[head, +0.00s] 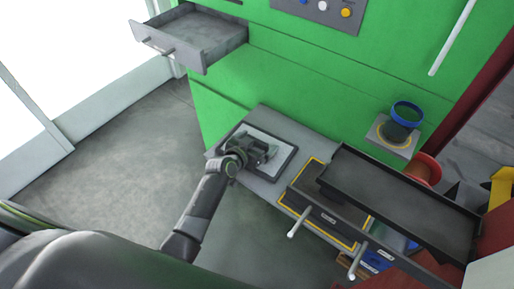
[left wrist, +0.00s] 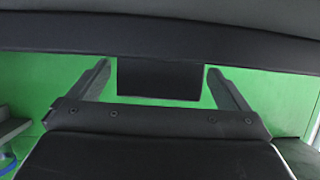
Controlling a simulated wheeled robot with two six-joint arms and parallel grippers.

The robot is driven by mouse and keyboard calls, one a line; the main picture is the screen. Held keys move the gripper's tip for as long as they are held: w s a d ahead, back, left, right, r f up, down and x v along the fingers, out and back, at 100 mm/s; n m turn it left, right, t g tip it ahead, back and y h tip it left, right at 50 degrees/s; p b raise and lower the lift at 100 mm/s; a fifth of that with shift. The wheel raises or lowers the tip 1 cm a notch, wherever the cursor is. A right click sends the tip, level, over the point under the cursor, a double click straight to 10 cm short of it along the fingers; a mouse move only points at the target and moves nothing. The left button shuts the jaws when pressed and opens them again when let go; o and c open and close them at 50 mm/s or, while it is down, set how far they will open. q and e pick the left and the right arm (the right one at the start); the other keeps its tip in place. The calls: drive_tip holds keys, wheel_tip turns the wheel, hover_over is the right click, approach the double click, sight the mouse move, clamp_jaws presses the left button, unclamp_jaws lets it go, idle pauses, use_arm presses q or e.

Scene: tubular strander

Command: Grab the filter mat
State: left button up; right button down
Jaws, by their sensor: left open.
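A flat, light grey panel in a dark frame, which looks like the filter mat (head: 284,153), lies on the grey shelf in front of the green machine. My left gripper (head: 269,152) is over this panel in the head view and hides part of it. In the left wrist view the two fingers of the left gripper (left wrist: 160,85) stand wide apart. A dark block (left wrist: 158,80) shows between them, with a gap on each side. A dark bar (left wrist: 60,38) crosses above it. I cannot tell whether block and bar belong to the mat. My right gripper is not in view.
An open grey drawer (head: 195,40) juts out at the upper left. To the right are a long dark tray (head: 400,195), a yellow-edged black drawer (head: 318,207) with light handles, a blue-rimmed cup (head: 404,118) and a red spool (head: 424,168). The floor at left is clear.

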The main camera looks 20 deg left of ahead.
use_arm(q)
drive_tip(key=shift+c, duration=0.5)
drive_tip(key=c, duration=1)
drive_tip(key=shift+r, duration=0.1)
